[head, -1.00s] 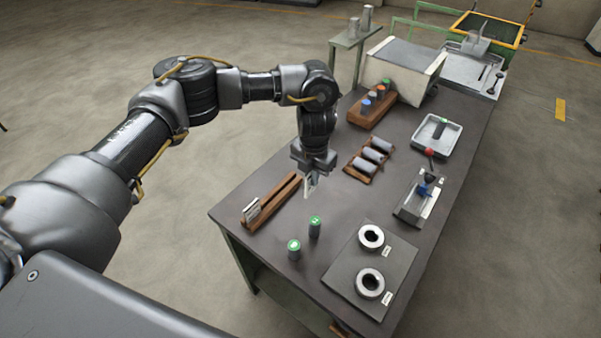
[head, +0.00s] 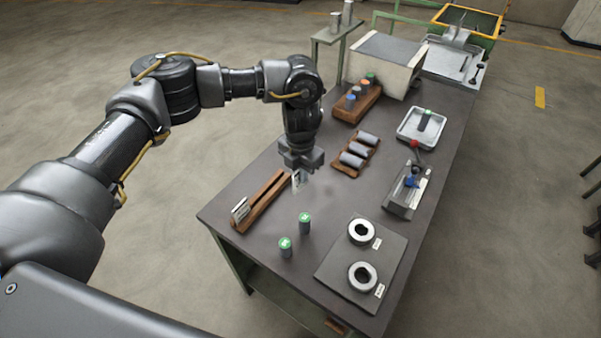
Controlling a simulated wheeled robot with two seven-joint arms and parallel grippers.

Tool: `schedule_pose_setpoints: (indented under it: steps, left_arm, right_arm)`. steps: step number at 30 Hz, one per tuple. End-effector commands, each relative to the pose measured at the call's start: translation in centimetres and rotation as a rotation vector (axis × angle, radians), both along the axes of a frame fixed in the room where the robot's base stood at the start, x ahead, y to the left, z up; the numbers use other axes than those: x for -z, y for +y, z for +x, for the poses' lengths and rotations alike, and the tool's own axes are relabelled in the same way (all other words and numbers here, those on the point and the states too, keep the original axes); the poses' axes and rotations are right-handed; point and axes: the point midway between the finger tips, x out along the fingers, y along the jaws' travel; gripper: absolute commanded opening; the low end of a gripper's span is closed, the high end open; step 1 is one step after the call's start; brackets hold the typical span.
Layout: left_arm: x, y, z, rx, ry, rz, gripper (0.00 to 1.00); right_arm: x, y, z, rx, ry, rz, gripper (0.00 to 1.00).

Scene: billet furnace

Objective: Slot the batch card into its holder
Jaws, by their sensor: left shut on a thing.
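My left gripper (head: 300,172) points down over the table and is shut on the white batch card (head: 297,180), which hangs upright below the fingers. The brown wooden card holder (head: 262,203) lies just left of the card, a long grooved strip running diagonally. Another white card (head: 240,210) stands at the holder's near left end. The held card appears beside the holder's far right end; I cannot tell whether they touch. My right gripper is not in view.
Two green-topped cylinders (head: 304,223) stand in front of the holder. A dark plate with two rings (head: 362,277) lies at the near right. A rack of grey cylinders (head: 352,160) is right of the gripper. A tray (head: 421,128) and a clamp fixture (head: 408,190) line the right side.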

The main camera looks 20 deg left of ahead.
Motion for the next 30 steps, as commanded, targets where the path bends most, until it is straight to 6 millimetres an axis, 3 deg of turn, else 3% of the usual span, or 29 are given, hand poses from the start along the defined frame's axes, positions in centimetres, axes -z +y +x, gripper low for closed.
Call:
schedule_pose_setpoints:
  steps: [5, 11, 21, 27, 30]
  left_arm:
    - [0.1, 0.8, -1.3, 0.394, -0.002, 0.002, 0.00]
    - [0.0, 2.2, -4.1, 0.984, -0.001, 0.002, 0.00]
    - [0.6, 5.6, -10.8, 1.987, 0.001, 0.001, 0.00]
    - [1.0, 7.4, -14.4, 2.433, 0.001, 0.000, 0.00]
    - [1.1, 8.0, -15.6, 2.575, 0.000, 0.000, 0.00]
  right_arm:
    - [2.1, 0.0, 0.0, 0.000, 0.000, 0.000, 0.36]
    - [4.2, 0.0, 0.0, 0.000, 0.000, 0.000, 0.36]
    - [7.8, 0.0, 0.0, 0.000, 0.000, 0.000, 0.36]
    - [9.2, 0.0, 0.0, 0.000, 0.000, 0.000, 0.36]
    - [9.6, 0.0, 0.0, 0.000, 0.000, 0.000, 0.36]
